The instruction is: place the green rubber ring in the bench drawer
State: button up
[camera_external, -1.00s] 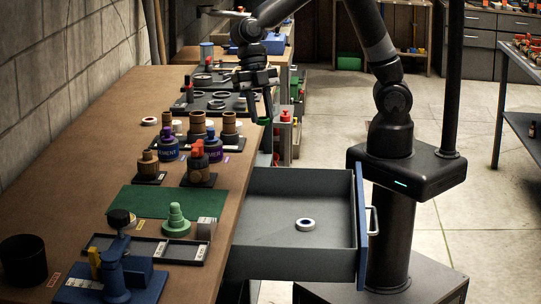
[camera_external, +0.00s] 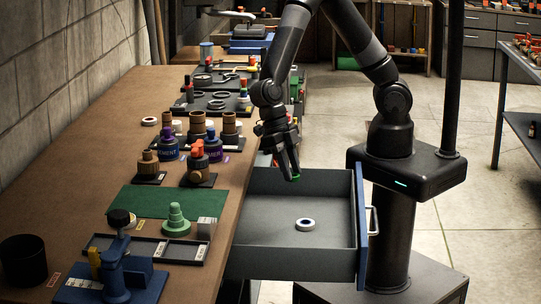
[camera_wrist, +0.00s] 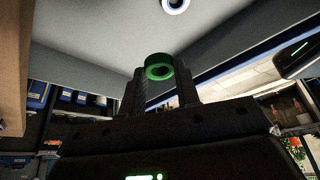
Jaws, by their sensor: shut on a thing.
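The green rubber ring (camera_wrist: 159,66) is between my gripper's fingertips in the wrist view. A small green edge of it (camera_external: 294,178) shows at the fingertips in the external view. My gripper (camera_external: 290,174) is shut on it and points down above the far part of the open bench drawer (camera_external: 270,230). The drawer is grey inside with a blue front. A white ring with a dark centre (camera_external: 305,224) lies on the drawer floor, and it also shows at the top of the wrist view (camera_wrist: 174,3). The green ring is apart from it.
The wooden bench (camera_external: 90,170) runs along the left of the drawer. On it are a green mat (camera_external: 150,202), a green stepped cone (camera_external: 176,222), purple-labelled cans and a blue tool. The drawer floor around the white ring is clear.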

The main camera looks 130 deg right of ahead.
notch_tip(320, 180, down, 5)
send_over(308, 238)
jog(key=w+a, duration=0.4)
jog(key=a, duration=0.1)
notch_tip(308, 238, down, 6)
jog(key=shift+w+d+f, duration=0.15)
jog(key=shift+f, duration=2.05)
jog(key=o, duration=0.9)
jog(key=shift+f, duration=0.1)
jog(key=shift+o, duration=0.2)
